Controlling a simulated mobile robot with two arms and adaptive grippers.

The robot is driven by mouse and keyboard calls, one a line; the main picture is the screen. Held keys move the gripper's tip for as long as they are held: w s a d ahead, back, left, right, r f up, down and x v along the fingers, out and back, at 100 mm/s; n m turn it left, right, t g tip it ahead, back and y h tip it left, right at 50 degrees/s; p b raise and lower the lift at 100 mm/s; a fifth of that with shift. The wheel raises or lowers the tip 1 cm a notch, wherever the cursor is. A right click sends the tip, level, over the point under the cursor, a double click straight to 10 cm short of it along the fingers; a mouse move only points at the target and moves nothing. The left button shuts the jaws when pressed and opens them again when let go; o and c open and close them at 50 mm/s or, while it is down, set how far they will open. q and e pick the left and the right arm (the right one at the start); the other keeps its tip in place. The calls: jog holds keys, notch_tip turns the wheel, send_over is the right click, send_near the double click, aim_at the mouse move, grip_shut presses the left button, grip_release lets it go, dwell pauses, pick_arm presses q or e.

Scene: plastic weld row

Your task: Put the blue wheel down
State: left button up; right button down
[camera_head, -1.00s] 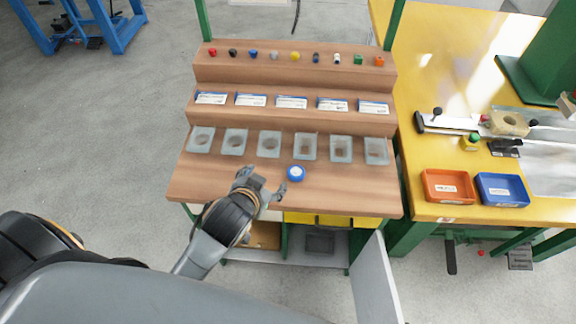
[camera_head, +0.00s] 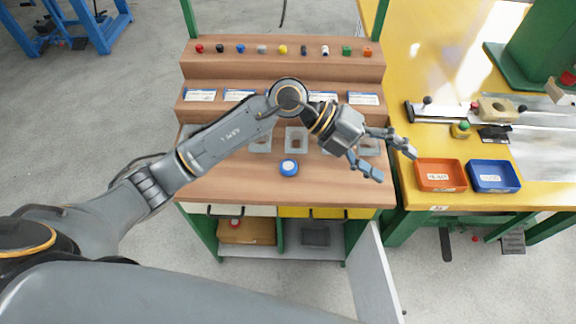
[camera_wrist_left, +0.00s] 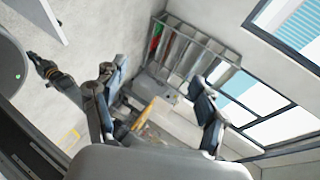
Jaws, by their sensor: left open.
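The blue wheel (camera_head: 289,168) lies on the bottom step of the wooden stepped rack (camera_head: 230,188), near its front edge, with a white centre facing up. My left gripper (camera_head: 392,162) is open and empty, up and to the right of the wheel in the head view, apart from it. Its open fingers also show in the left wrist view (camera_wrist_left: 160,95), with no wheel between them. My left arm crosses in front of the rack and hides some of the grey holders. My right gripper is in neither view.
Several small coloured parts line the top step. An orange bin (camera_head: 440,188) and a blue bin (camera_head: 493,189) stand on the yellow table (camera_head: 425,80) at the right. An open grey door (camera_head: 375,275) hangs below the rack. Bare wood surrounds the wheel.

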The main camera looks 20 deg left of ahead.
pick_arm(q)
jog(key=w+a+f+y, duration=0.4)
jog(key=a+f+y, duration=0.25)
jog(key=a, duration=0.25)
jog(key=n+y, duration=0.2)
jog(key=y, duration=0.5)
send_over(288, 165)
jog(key=shift+t, duration=0.3)
notch_tip(288, 165, down, 8)
jog(key=shift+w+r+p, duration=0.15)
jog(key=shift+r+p, duration=0.05)
jog(key=shift+p, duration=0.2)
jog(key=shift+d+f+p, duration=0.1)
jog(key=shift+f+p, duration=0.5)
jog(key=shift+f, duration=2.1)
jog(key=c, duration=1.3)
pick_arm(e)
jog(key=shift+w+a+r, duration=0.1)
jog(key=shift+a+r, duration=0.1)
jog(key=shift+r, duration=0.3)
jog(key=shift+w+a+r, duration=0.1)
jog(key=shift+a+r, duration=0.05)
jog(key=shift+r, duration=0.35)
pick_arm(q)
jog(key=shift+r, duration=0.1)
